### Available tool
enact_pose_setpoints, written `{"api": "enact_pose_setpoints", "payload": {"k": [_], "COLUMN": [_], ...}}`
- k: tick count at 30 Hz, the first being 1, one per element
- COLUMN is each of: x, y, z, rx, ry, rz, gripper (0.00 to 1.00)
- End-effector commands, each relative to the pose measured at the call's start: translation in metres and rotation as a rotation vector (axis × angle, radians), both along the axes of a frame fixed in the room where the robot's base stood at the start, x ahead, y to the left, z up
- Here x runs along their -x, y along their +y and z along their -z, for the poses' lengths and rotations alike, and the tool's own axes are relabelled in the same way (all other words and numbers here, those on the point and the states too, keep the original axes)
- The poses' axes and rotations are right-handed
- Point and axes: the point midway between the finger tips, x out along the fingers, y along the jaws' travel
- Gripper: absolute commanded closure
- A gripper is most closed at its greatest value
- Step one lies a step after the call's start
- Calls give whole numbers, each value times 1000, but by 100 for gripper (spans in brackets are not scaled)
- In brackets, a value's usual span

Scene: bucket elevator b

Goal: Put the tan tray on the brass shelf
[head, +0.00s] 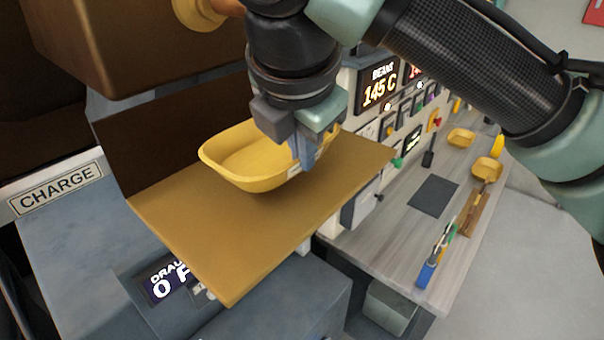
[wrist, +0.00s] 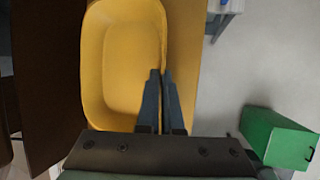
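The tan tray (head: 240,160), a yellow-tan open dish with rounded corners, is over the brass shelf (head: 215,235). It looks level and empty. I cannot tell whether its bottom touches the shelf or hangs just above it. My gripper (head: 306,158) points down at the tray's right side, shut on its rim. In the wrist view the tray (wrist: 115,65) fills the left middle, and the fingers of my gripper (wrist: 160,78) are close together at its right wall. The brass shelf also shows as a strip beside the tray in the wrist view (wrist: 184,50).
A dark brown panel (head: 170,125) stands along the shelf's back edge. A control panel with a display (head: 378,88) is behind the shelf's right end. A wooden bench (head: 390,235) at right holds small yellow dishes (head: 487,168) and tools. A green box (wrist: 278,138) is on the floor.

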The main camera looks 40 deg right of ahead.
Motion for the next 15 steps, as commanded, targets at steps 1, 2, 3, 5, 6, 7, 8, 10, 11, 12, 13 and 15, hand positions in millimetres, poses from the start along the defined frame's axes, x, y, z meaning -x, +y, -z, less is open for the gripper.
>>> {"api": "enact_pose_setpoints", "payload": {"k": [1,2,3,5,6,7,8,10,11,12,13,15], "x": [0,0,0,0,0,0,0,0,0,0,0,0], "y": [0,0,0,0,0,0,0,0,0,0,0,0], "z": [12,16,21,26,28,28,27,26,25,25,25,26], "rx": [1,2,2,2,2,1,1,1,1,1,1,0], "ry": [1,1,0,-1,-1,-1,-1,-1,-1,-1,-1,0], "rz": [1,1,2,1,1,0,0,1,0,1,1,1], "gripper": [100,100,100,100,100,100,100,100,100,100,100,100]}}
